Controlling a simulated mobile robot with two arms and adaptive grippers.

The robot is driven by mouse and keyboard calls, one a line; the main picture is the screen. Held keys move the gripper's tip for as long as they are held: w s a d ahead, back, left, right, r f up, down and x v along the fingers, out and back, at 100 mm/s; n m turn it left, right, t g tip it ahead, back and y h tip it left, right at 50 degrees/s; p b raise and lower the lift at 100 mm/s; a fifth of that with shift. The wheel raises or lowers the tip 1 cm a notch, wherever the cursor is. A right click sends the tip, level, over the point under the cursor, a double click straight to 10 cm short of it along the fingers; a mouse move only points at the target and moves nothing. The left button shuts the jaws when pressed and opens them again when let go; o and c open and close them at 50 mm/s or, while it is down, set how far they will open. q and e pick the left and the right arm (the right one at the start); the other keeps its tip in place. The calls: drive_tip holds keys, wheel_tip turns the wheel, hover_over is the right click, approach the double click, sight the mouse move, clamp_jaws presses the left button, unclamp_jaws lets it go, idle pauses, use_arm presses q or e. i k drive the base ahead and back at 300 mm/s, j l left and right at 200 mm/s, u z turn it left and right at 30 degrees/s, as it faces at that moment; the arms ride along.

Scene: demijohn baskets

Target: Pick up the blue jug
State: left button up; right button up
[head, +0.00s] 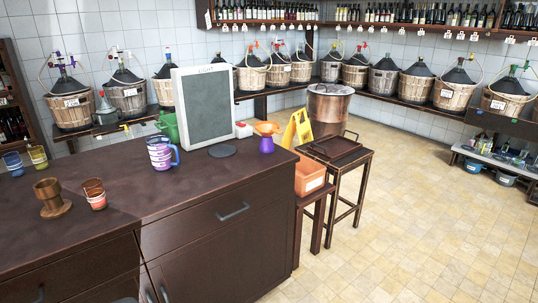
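A jug with a blue handle and blue, white and purple bands (160,153) stands upright on the dark counter (110,160), left of the grey board. Its handle points right. A small blue cup or jug (13,164) stands at the counter's far left, beside a yellow one (38,157). Neither of my grippers is in view, and nothing touches the banded jug.
A framed grey board (206,108) stands close behind the jug. A purple vase with an orange top (267,138) is to the right. A brown goblet (51,199) and a brown and pink cup (94,193) stand nearer left. The counter in front of the jug is clear.

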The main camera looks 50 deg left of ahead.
sight(159, 147)
drive_tip(key=u, duration=2.7)
